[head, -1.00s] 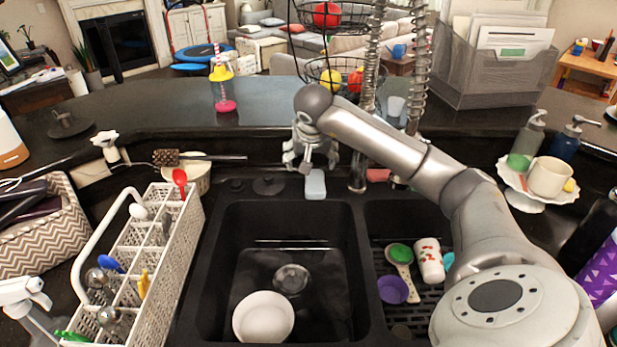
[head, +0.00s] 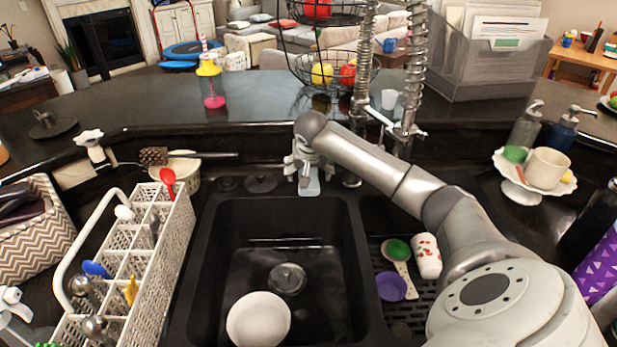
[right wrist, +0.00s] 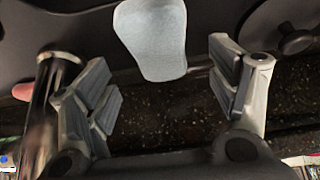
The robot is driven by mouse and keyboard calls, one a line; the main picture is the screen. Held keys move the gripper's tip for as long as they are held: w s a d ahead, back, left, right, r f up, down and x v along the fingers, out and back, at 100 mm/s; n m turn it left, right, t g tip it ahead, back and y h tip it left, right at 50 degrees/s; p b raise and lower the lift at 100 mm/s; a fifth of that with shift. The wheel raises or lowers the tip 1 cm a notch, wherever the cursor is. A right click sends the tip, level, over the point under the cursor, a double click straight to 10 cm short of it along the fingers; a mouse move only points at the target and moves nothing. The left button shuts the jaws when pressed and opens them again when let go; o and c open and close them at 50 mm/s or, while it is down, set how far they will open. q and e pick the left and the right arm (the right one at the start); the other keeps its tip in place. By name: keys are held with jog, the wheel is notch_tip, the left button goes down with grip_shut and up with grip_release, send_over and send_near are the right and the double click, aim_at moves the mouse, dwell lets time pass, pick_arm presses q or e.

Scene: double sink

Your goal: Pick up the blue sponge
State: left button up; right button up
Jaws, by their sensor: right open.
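The blue sponge (head: 310,188) is pale blue and lies on the sink's back ledge, behind the left basin. My right gripper (head: 303,176) is over it in the head view and hides part of it. In the right wrist view the sponge (right wrist: 153,38) shows at the top, between the lines of the two fingers. My right gripper (right wrist: 162,70) is open there, with a gap on each side of the sponge. Neither finger visibly touches it. Part of my left gripper (head: 14,306) shows at the lower left edge; its jaws cannot be made out.
The spring faucet (head: 362,95) stands just right of my right gripper. A white bowl (head: 258,320) sits in the left basin (head: 235,230). A white utensil caddy (head: 180,235) stands left of the sink. A wire fruit basket (head: 330,75) is behind on the raised counter.

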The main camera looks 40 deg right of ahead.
aim_at(309, 174)
jog(key=shift+x, duration=1)
jog(key=shift+w+d+f+p, duration=0.15)
jog(key=shift+f+p, duration=0.15)
jog(key=shift+f, duration=0.05)
jog(key=shift+w+d+f, duration=0.1)
jog(key=shift+f, duration=0.1)
jog(key=c, duration=0.8)
pick_arm(q)
jog(key=shift+w+a+r, duration=0.15)
jog(key=shift+w+r, duration=0.45)
jog(key=shift+w, duration=0.05)
pick_arm(e)
jog(key=shift+c, duration=0.3)
